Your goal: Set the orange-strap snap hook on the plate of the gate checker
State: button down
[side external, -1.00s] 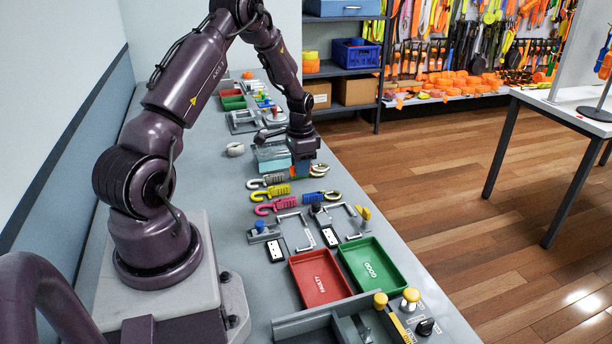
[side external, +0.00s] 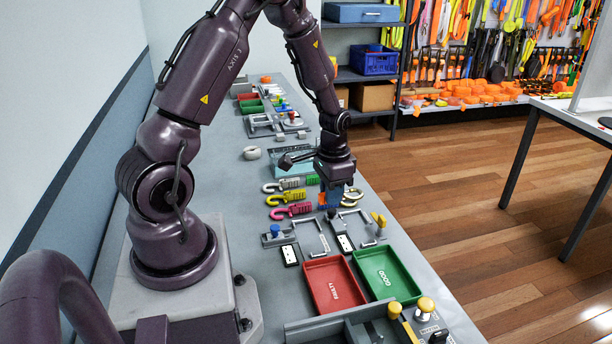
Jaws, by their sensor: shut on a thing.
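My gripper (side external: 334,190) is low over the right side of the bench, shut on the orange-strap snap hook (side external: 322,200). Only a little of the orange shows beside the fingers. Metal hook ends (side external: 354,192) stick out to the right; I cannot tell for sure which belongs to the held hook and which to a blue one at the same spot. Just nearer the camera are two frame-like fixtures, one with a blue knob (side external: 275,230) and one with a yellow lever (side external: 379,220). I cannot tell which is the gate checker. The held hook appears apart from both.
Grey (side external: 280,186), yellow (side external: 279,199) and pink (side external: 287,211) hooks lie left of the gripper.

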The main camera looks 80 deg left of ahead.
aim_at(363, 236)
jog(key=w+d+n, duration=0.1)
jog(key=w+n, duration=0.1)
jog(key=n, duration=0.1)
jog(key=w+d+f+n, duration=0.1)
jog(key=w+n, duration=0.1)
jog(key=n, duration=0.1)
jog(key=w+d+f+n, duration=0.1)
jog(key=n, duration=0.2)
jog(key=shift+w+d+f, duration=0.2)
jog(key=shift+w+d, duration=0.15)
jog(key=shift+w, duration=0.05)
jog(key=n, duration=0.2)
jog(key=shift+w+n, duration=0.3)
jog(key=shift+w, duration=0.05)
jog(key=n, duration=0.3)
jog(key=shift+w+a+r, duration=0.1)
jog(key=shift+w+a, duration=0.05)
jog(key=shift+w, duration=0.2)
jog(key=shift+n, duration=1.2)
jog(key=shift+f, duration=3.15)
jog(key=shift+f, duration=0.2)
jog(key=c, duration=0.8)
grip_release()
jog(key=shift+w, duration=0.1)
